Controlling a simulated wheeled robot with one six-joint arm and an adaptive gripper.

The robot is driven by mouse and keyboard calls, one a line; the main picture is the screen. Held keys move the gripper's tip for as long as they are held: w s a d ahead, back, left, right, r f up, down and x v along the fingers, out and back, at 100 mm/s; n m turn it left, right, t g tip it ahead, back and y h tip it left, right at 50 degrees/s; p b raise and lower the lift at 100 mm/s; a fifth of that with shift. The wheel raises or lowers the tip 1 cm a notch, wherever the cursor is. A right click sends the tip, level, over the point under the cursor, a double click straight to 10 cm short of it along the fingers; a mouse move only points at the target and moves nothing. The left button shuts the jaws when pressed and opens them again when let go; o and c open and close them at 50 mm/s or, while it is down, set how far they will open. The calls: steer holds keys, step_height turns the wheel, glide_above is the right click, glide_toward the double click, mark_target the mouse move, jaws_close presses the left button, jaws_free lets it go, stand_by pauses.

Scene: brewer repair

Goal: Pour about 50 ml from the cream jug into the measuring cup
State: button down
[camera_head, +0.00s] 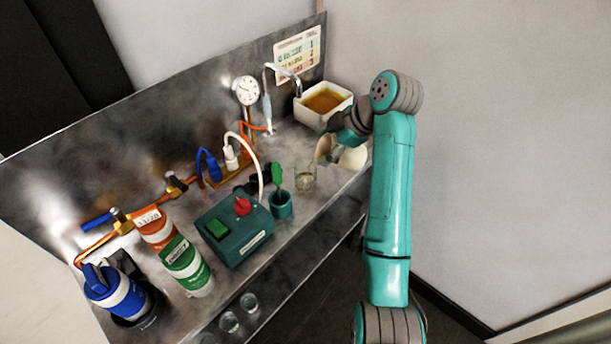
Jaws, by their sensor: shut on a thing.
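The cream jug (351,158) is in my gripper (335,151), above the right part of the bench. The jug looks tipped, with one side toward the measuring cup. The gripper is shut on it; my wrist and the jug hide the fingertips and the exact grip. The clear glass measuring cup (305,179) stands upright on the bench, just left of and below the jug. It seems to have a little yellowish content low down, but the level is too small to read. I cannot make out a stream between jug and cup.
A teal pot with a green-handled tool (280,204) stands close left of the cup. A teal control box (235,232) is further left. A white basin of amber liquid (324,104) sits behind the jug. Several glasses (229,322) are on a lower shelf.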

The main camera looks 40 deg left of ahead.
mark_target(364, 148)
steer(key=shift+s+a+r+t+h+p, duration=0.15)
steer(key=shift+t+h+p, duration=0.2)
steer(key=shift+p, duration=0.25)
stand_by(1.0)
steer(key=shift+w+d+f+g+y, duration=0.3)
steer(key=shift+w+d+g+y, duration=0.1)
steer(key=shift+g+y, duration=0.25)
steer(key=shift+f+m+g+y, duration=0.2)
steer(key=shift+m+g+y, duration=0.1)
steer(key=shift+g+y, duration=0.35)
steer(key=shift+w+d+f+g+y+b, duration=0.35)
steer(key=shift+w+d+g+y+b, duration=0.15)
steer(key=shift+y, duration=0.35)
stand_by(0.7)
steer(key=shift+w+d+f+m+g+y+b, duration=0.2)
steer(key=shift+w+d+g+y+b, duration=0.1)
steer(key=shift+w+d, duration=0.1)
steer(key=shift+w+d+f+m+g+y+b, duration=0.1)
steer(key=shift+w+d+m+g+y+b, duration=0.1)
steer(key=shift+w+d+g+y+b, duration=0.15)
steer(key=shift+w+d+m+g+y+b, duration=0.3)
steer(key=shift+w+d+g+y+b, duration=0.2)
steer(key=shift+w+d+y, duration=0.3)
steer(key=shift+w+d+f+m+g+y+b, duration=0.15)
steer(key=shift+w+d+m+g+y+b, duration=0.2)
steer(key=shift+w+d+y+b, duration=0.3)
steer(key=shift+w+d+f+m+g+y+b, duration=0.15)
steer(key=shift+w+d+g+y+b, duration=0.25)
steer(key=shift+y, duration=0.4)
